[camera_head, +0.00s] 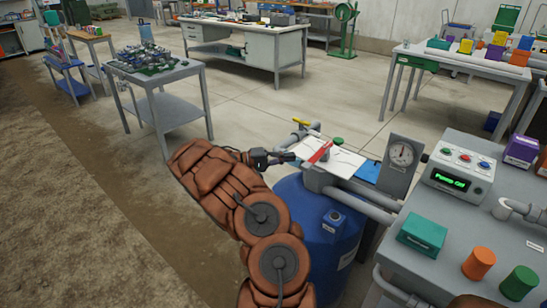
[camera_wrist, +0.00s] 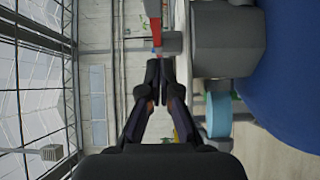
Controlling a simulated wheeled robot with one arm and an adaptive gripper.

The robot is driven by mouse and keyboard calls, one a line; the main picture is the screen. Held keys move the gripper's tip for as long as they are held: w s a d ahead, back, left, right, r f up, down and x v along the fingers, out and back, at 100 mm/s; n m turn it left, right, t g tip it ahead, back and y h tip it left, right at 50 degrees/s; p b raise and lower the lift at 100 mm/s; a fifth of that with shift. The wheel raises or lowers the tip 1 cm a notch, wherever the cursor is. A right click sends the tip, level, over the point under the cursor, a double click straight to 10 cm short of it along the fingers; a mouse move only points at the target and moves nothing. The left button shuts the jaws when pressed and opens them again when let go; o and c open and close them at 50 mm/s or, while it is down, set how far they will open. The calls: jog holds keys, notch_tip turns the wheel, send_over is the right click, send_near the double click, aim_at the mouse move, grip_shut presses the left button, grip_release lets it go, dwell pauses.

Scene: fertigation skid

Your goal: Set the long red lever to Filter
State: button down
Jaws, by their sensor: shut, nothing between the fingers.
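The long red lever (camera_head: 320,152) lies slantwise over a white label plate (camera_head: 343,165) on the valve above the blue tank (camera_head: 318,235). The writing on the plate is too small to read, so I cannot tell which setting the lever points to. My gripper (camera_head: 290,157) is just left of the lever, its fingers together and empty. In the wrist view my fingertips (camera_wrist: 158,72) point toward the red lever (camera_wrist: 155,30), which shows beyond them near the top edge. I cannot tell whether they touch it.
A yellow handle (camera_head: 301,122) on a pipe sits behind the plate. A pressure gauge (camera_head: 402,155) stands to the right, beside a control box (camera_head: 460,172) on the grey bench. Grey pipes run from the valve toward the bench. The floor to the left is clear up to a grey table (camera_head: 160,75).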

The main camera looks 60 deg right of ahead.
aim_at(318, 159)
jog(key=shift+s+a+p, duration=0.15)
jog(key=shift+s, duration=0.85)
jog(key=shift+s+a+p, duration=0.15)
jog(key=shift+s, duration=0.85)
